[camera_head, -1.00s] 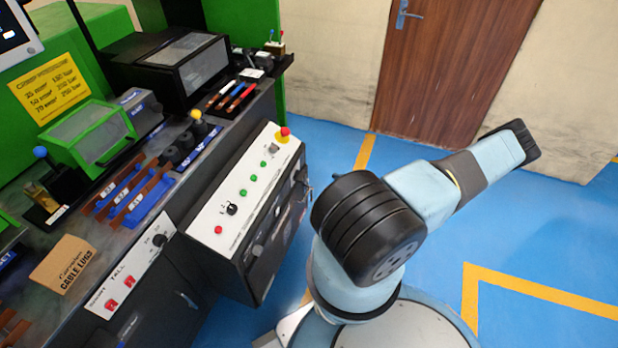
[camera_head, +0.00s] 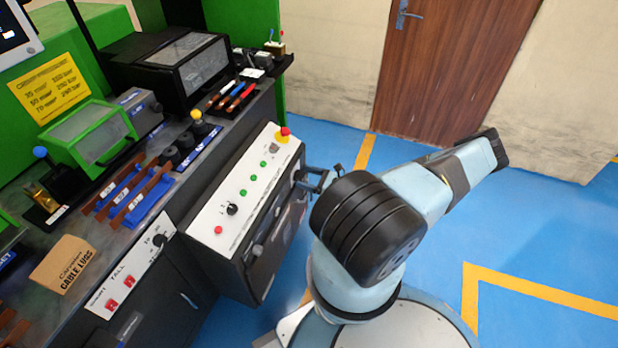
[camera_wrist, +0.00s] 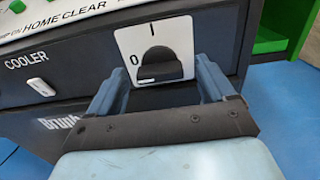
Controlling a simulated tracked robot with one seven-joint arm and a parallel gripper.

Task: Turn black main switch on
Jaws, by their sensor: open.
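The black main switch (camera_wrist: 160,64) is a rotary knob on a white square plate marked 0 at the left and I at the top. It is on the dark front face of the control box (camera_head: 240,262). I cannot tell for sure which mark the knob points to. My gripper (camera_wrist: 161,74) is open, with one finger on each side of the knob; I cannot tell whether they touch it. In the head view my gripper (camera_head: 314,181) is at the right side of the control box, partly hidden by my arm.
The sloped white panel (camera_head: 245,195) above carries green and red buttons and a red emergency stop (camera_head: 284,132). A small white COOLER switch (camera_wrist: 41,87) is left of the knob. The workbench is at left. Blue floor (camera_head: 540,240) is open at right.

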